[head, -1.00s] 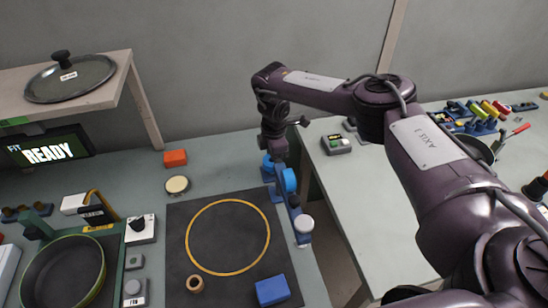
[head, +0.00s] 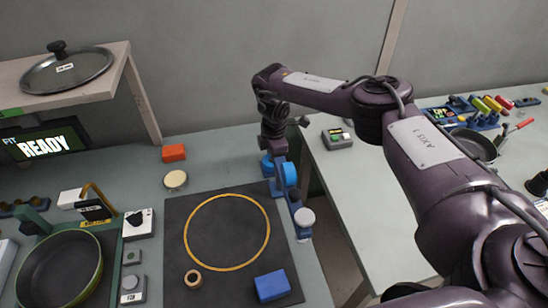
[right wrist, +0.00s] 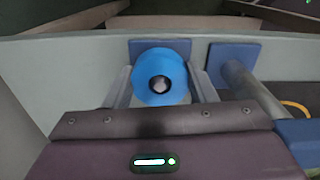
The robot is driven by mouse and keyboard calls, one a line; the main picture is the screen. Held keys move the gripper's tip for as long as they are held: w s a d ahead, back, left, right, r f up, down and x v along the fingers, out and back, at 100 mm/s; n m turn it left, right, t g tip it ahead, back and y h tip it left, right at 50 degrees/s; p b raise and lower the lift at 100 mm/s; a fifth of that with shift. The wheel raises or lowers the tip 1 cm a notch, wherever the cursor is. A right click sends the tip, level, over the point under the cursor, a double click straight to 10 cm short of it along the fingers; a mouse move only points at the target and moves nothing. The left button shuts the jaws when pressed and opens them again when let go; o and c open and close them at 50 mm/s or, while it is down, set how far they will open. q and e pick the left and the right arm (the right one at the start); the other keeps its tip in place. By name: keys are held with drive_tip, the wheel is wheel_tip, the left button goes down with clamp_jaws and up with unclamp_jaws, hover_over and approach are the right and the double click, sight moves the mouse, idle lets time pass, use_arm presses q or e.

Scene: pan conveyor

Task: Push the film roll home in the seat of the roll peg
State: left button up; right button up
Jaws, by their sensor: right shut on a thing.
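The blue film roll (right wrist: 160,75) shows end-on in the right wrist view, its round hole facing me. A rounded peg end (right wrist: 160,85) shows inside that hole, and a square blue plate (right wrist: 185,45) lies behind the roll. My right gripper (right wrist: 160,88) has a finger on each side of the roll and is shut on it. How deep the roll sits in the seat is hidden by the roll itself. In the head view the film roll (head: 289,174) shows below my right wrist at the table's right edge. My left gripper is not in view.
A second blue plate with a bare grey peg (right wrist: 250,88) stands just right of the roll. In the head view, a dark mat (head: 225,285) with a yellow ring, a blue block (head: 271,286) and a tan ring (head: 193,278) lies left of it. A gap separates the right table (head: 370,210).

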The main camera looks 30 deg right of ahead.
drive_tip(key=shift+f, duration=0.25)
drive_tip(key=o, duration=1.1)
wheel_tip(320, 180, up, 8)
drive_tip(key=shift+f+b, duration=0.1)
drive_tip(key=shift+b, duration=0.5)
